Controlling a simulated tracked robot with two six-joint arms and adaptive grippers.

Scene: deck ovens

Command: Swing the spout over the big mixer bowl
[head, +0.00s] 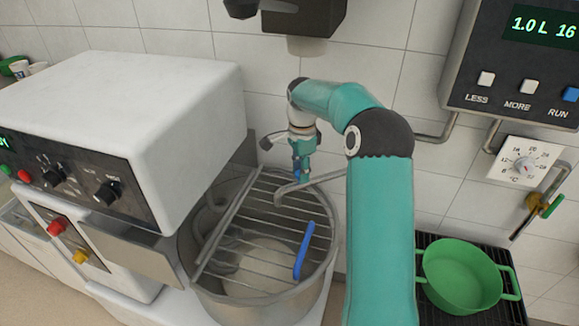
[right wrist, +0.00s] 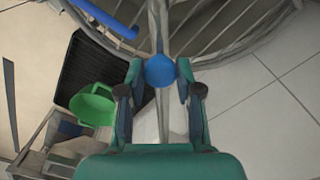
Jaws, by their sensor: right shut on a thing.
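The big mixer bowl (head: 265,308) is steel, with a wire guard (head: 247,225) across its top. The grey spout (head: 322,181) comes from the wall pipe, passes behind my right arm and reaches over the bowl, its bent tip above the guard. My right gripper (head: 301,178) is shut on the spout's blue knob, just above the back of the bowl. In the right wrist view, the blue knob (right wrist: 161,70) sits between my fingers (right wrist: 160,88) and the spout runs under it toward the guard. My left gripper is not in view.
The white oven (head: 120,125) stands close at the left. A blue handle (head: 304,250) lies on the guard. A green pot (head: 462,285) sits on a black rack at the right. The water meter box (head: 515,95) and a dial (head: 525,165) are on the tiled wall.

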